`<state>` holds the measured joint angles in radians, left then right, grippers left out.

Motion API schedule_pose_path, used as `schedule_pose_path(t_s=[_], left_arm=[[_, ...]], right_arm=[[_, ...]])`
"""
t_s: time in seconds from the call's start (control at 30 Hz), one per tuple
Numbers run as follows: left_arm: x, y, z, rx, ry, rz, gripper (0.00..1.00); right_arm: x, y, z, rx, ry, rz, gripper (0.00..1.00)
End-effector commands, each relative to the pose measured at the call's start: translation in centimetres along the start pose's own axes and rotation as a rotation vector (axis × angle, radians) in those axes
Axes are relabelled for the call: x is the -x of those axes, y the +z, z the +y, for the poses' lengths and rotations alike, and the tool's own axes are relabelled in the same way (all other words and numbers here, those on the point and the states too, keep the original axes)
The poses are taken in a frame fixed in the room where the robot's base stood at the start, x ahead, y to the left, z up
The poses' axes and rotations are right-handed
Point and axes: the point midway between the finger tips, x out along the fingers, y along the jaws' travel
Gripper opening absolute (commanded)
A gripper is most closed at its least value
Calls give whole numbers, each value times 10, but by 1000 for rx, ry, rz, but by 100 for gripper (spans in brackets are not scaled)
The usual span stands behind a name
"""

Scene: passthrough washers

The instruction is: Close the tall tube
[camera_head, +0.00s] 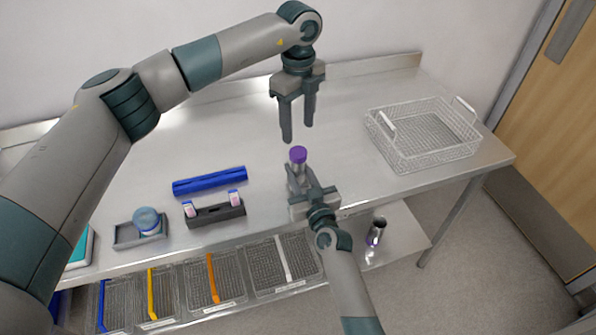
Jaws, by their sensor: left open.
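The tall tube (297,172) stands upright near the middle of the table's front part, with a purple cap (298,154) at its top. I cannot tell whether the cap is fully seated. My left gripper (297,138) points down above and just behind the cap, open and empty, apart from it. My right gripper (300,178) reaches in from the front at the tube's lower part, with its fingers by the tube. The gripper hides the tube's base, and I cannot tell whether the fingers grip it.
A wire basket (425,158) stands at the right of the steel table (350,120). A blue bar (209,181), a dark rack (214,215) with two small vials and a grey tray (126,236) with a blue-lidded jar lie left. Wire bins (285,262) and a metal cylinder (377,231) are below.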

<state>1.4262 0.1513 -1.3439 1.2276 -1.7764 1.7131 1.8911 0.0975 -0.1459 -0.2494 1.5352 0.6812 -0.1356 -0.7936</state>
Motion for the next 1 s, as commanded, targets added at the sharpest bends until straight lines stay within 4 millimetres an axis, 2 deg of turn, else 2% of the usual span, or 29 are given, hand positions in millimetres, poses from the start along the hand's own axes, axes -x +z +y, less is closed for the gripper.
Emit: schedule_pose_path(t_s=[0.1,0.3,0.77,1.0], left_arm=[[0,0,0,122,0,0,52],[0,0,0,238,-1,0,52],[-1,0,0,255,0,0,52],[-15,0,1,254,3,1,52]], right_arm=[[0,1,0,0,0,-1,0],[0,1,0,0,0,-1,0],[0,1,0,0,0,-1,0],[0,1,0,0,0,-1,0]])
